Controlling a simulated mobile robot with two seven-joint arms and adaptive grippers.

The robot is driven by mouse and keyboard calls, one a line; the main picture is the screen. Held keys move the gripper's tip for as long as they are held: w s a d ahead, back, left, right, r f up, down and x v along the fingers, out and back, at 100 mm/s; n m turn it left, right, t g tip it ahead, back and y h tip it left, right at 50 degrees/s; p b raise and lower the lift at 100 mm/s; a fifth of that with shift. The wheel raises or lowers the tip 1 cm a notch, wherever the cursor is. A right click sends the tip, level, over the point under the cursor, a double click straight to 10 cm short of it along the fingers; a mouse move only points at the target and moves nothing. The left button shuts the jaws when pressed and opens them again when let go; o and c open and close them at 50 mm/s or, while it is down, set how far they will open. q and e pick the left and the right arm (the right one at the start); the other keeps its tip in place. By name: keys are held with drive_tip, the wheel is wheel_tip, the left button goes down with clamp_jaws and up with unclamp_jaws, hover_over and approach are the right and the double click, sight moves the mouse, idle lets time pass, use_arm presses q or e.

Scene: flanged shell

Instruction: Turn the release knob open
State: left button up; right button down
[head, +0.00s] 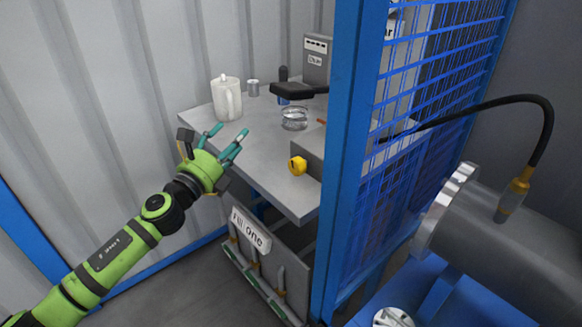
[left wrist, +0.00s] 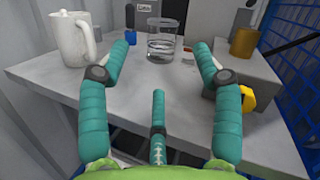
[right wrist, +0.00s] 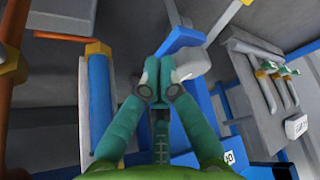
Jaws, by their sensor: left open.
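A yellow knob (head: 298,165) sits on the front of a grey box (head: 313,150) at the table's right side, beside the blue post. In the left wrist view the knob (left wrist: 248,97) is partly hidden behind the right finger. I cannot read how far the knob is turned. My left gripper (head: 227,138) is open and empty over the table's left front edge, left of the knob and apart from it. My right gripper (right wrist: 163,72) is outside the head view; in its wrist view its fingertips are together with nothing visible between them.
A blue post (head: 345,160) and mesh (head: 430,90) close off the right. The table's front middle is clear.

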sight(294, 167)
use_arm(q)
drive_tip(key=s+d+f+m+g+h, duration=0.55)
drive_tip(key=d+m, duration=0.35)
drive_tip(key=m, duration=0.8)
drive_tip(key=shift+y, duration=0.25)
drive_tip(key=x, duration=0.4)
drive_tip(key=f+x, duration=0.1)
drive_tip(key=x, duration=0.1)
drive_tip(key=shift+s+d, duration=0.1)
drive_tip(key=shift+d, duration=0.2)
drive_tip(key=shift+r, duration=0.1)
